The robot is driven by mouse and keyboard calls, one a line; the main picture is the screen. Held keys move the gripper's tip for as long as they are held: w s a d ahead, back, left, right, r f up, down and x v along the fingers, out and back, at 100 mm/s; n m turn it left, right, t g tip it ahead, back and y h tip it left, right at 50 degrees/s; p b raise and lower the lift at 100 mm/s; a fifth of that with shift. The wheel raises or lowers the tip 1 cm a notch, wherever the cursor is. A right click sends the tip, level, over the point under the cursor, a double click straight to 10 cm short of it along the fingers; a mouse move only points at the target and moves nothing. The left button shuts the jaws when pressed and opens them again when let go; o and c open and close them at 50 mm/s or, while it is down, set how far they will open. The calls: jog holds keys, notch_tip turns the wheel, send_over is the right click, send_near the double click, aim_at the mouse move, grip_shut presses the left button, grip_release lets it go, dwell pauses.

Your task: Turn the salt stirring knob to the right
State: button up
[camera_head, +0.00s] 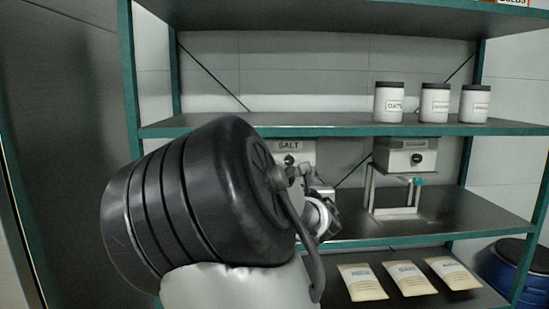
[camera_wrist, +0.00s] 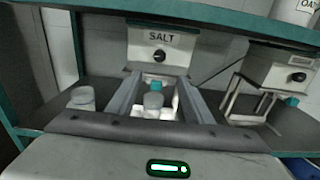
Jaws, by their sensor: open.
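The grey-white box labelled SALT (camera_wrist: 140,57) is ahead on the middle shelf in the wrist view, with the round dark salt stirring knob (camera_wrist: 158,55) on its front below the label. The knob also shows in the head view (camera_head: 289,160), just above my arm, which hides most of that unit. My gripper (camera_wrist: 160,77) is open in the wrist view, its two grey fingers apart and pointing towards the box, below the knob and not around it.
A similar unit with a dark knob (camera_head: 416,158) stands on a white frame to the right. A clear jar (camera_wrist: 81,99) is at the left on the shelf. White canisters (camera_head: 435,103) stand on the shelf above, and pouches (camera_head: 406,278) lie below. A teal shelf edge runs overhead.

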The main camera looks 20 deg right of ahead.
aim_at(289, 161)
jog(key=p+x, duration=0.1)
jog(key=x, duration=1.6)
jog(key=shift+w, duration=0.2)
jog(key=c, duration=1)
